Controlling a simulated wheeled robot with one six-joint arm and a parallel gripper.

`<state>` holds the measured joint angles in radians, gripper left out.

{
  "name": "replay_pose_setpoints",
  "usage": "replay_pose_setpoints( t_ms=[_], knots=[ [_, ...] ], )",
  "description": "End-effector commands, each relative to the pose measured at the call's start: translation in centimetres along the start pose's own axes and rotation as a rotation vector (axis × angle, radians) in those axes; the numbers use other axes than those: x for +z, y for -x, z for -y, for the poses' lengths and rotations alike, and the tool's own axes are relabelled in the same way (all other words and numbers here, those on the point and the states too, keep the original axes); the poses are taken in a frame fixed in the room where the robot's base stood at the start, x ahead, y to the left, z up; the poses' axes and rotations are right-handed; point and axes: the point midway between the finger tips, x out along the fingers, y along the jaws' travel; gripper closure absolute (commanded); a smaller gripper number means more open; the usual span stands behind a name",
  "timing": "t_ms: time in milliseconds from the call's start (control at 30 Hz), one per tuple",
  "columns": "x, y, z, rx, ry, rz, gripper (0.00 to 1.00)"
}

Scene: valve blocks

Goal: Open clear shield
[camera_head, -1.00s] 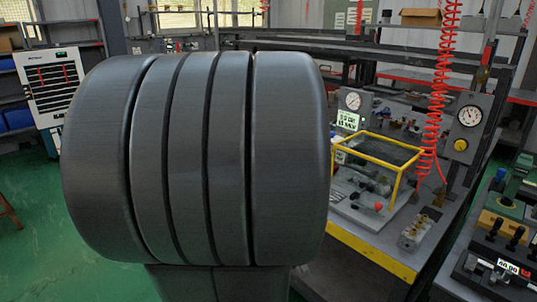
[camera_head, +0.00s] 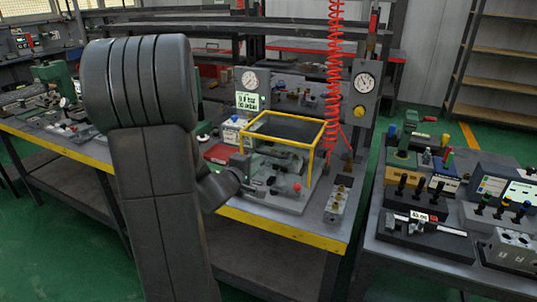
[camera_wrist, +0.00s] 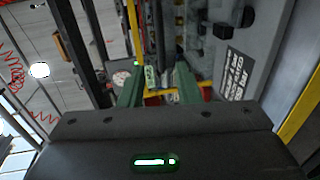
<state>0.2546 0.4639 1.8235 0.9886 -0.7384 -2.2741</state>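The clear shield (camera_head: 247,127) is a box-like cover with a yellow frame and see-through panels. In the head view it stands over a test fixture at the near side of the bench and looks closed. My gripper (camera_wrist: 158,88) shows in the wrist view as two green fingers, set apart with a gap between them. A yellow bar, apparently of the shield frame, shows beyond and between the fingers; contact cannot be told. In the head view my arm's end is just left of the shield, with the fingers not clearly visible.
A red-knobbed fixture base (camera_head: 285,195) sits under the shield. A gauge panel (camera_head: 365,95) and a red coiled hose (camera_head: 335,75) stand behind. A small metal block (camera_head: 337,205) lies to the right. Another bench with valve blocks (camera_head: 425,210) stands farther right.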

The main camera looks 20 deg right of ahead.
Motion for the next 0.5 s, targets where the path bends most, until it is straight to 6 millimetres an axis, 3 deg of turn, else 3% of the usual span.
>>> replay_pose_setpoints(
  t_ms=[300, 500],
  knots=[
    [0.1, -7.0, 0.2, 0.0, -0.001, 0.001, 0.7],
    [0.0, -10.1, 0.1, -0.001, -0.001, -0.001, 0.7]
  ],
)
